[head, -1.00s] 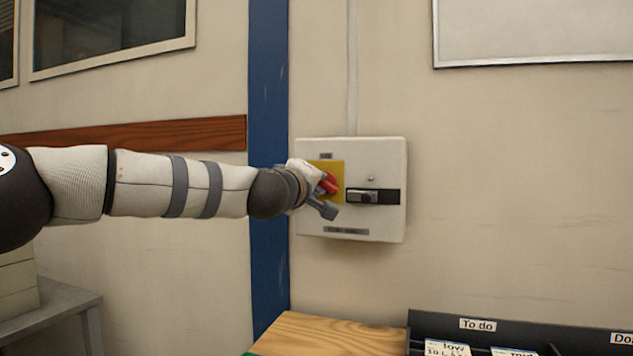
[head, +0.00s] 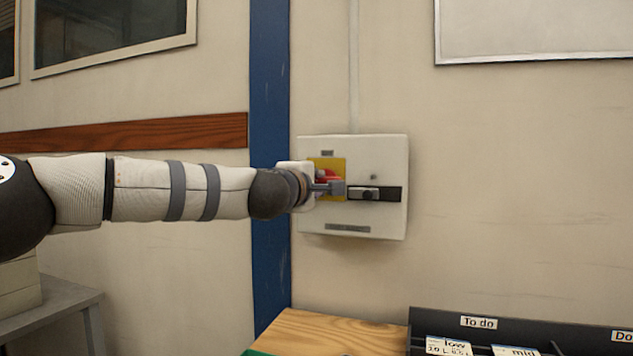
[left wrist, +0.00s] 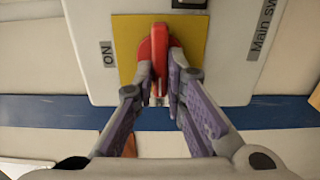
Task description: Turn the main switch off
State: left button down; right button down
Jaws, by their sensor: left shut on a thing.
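The main switch is a red handle (head: 328,174) on a yellow plate (head: 338,165), on a white wall box (head: 385,222). In the left wrist view the red handle (left wrist: 160,45) lies between the fingers of my left gripper (left wrist: 161,88), which is shut on it. This view is turned: the "ON" label (left wrist: 107,54) is at the left and the "Main sw..." label (left wrist: 262,28) at the right. The handle lies crosswise to the line between the labels, about horizontal on the box. In the head view my left gripper (head: 330,186) partly hides it. My right gripper is not in view.
A black plate with a grey latch (head: 369,194) sits just right of the handle on the box. A blue post (head: 269,100) stands left of the box. Below are a wooden tabletop (head: 330,333) and a dark "To do" tray (head: 478,323).

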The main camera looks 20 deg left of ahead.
pick_arm(q)
jog(key=shift+d, duration=0.1)
dwell(0.3)
jog(key=c, duration=1.6)
grip_release()
jog(key=shift+c, duration=0.2)
jog(key=shift+s, duration=0.1)
jog(key=s, duration=1.1)
jog(key=shift+s+a, duration=0.2)
jog(key=shift+s, duration=0.15)
